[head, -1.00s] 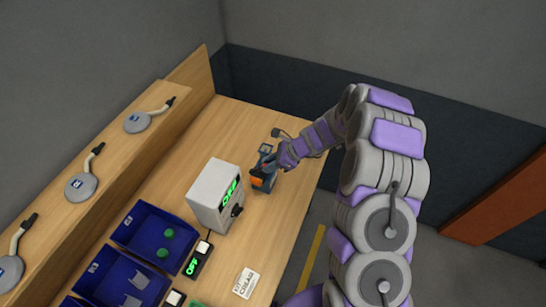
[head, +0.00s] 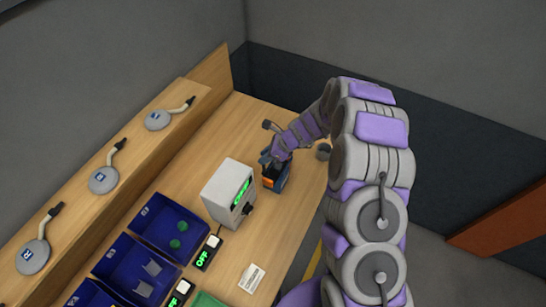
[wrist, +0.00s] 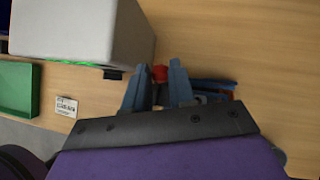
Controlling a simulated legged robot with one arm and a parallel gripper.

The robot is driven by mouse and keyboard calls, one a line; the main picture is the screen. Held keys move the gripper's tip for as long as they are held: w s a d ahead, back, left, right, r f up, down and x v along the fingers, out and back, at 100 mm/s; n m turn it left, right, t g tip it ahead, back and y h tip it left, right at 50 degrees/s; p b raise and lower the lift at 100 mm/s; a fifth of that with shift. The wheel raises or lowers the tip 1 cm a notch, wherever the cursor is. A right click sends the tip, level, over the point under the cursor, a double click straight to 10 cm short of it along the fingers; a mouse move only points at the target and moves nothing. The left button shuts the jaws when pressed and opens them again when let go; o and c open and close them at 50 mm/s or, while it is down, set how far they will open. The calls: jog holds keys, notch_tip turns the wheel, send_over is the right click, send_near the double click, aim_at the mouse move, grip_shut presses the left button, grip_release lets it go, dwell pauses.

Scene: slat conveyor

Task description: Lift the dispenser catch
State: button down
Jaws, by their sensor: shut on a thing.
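A small dark blue dispenser-like device with an orange part (head: 268,182) stands on the wooden table, right of a white box. My gripper (head: 277,160) is at the top of this device, coming from the right. In the wrist view my gripper (wrist: 160,82) has its two blue-grey fingers on either side of a small red part (wrist: 160,73), and it is shut on it. I cannot tell for sure whether this red part is the catch. Blue and dark pieces (wrist: 215,88) show just right of the fingers. The fingers and palm hide much of the device.
The white box (head: 222,188) with a green display stands close left of my gripper. Blue bins (head: 140,235), switches reading OFF (head: 202,260) and a white card (head: 252,278) lie towards the front. Round grey discs with handles (head: 104,180) line the left shelf.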

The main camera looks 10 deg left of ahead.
jog(key=shift+w+a+r, duration=0.15)
jog(key=shift+w+a, duration=0.3)
jog(key=shift+a, duration=0.4)
jog(key=shift+w, duration=0.1)
jog(key=shift+a+p, duration=0.2)
jog(key=shift+p, duration=0.1)
